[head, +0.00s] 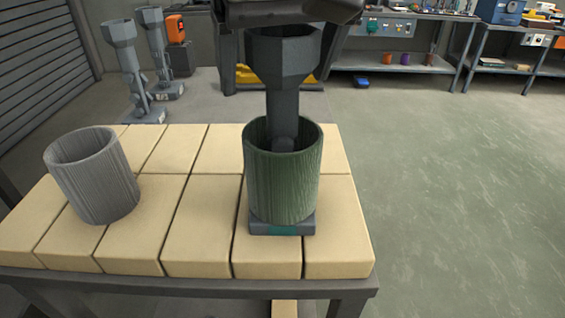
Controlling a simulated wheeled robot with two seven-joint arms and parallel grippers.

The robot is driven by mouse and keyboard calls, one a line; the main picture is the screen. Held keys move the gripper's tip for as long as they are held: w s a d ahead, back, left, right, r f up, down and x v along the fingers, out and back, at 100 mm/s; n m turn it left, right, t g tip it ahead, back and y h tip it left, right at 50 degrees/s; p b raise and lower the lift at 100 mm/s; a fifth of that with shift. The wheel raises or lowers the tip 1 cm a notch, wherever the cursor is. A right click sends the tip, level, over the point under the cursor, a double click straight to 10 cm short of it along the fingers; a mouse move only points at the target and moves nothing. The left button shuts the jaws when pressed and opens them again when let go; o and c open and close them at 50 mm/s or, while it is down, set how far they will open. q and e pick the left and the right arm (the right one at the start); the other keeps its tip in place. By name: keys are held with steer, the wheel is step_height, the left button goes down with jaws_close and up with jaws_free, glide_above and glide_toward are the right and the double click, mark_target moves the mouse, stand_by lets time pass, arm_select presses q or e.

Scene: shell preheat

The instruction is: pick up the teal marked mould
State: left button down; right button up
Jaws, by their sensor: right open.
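The teal marked mould (283,92) is a grey pillar with a wide faceted cup on top and a square base plate bearing a teal mark. It stands upright on the pale brick table. A dark green ribbed sleeve (282,185) surrounds its lower stem, and the base plate shows below the sleeve's front. My right gripper (283,78) comes down from the top of the view. It is open, with one dark finger on each side of the mould's cup. Gaps show between fingers and cup. The cup's top rim is partly hidden by the gripper body. My left gripper is out of view.
A grey ribbed sleeve (92,178) stands on the bricks at left. Two similar grey moulds (128,75) stand on the floor or a low surface behind, at left. A workbench (405,62) with tools is at the back right. The floor (450,170) right of the table is clear.

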steer(key=shift+c, duration=0.3)
steer(key=c, duration=1.5)
steer(key=shift+r, duration=0.1)
steer(key=shift+c, duration=0.9)
steer(key=shift+r, duration=0.1)
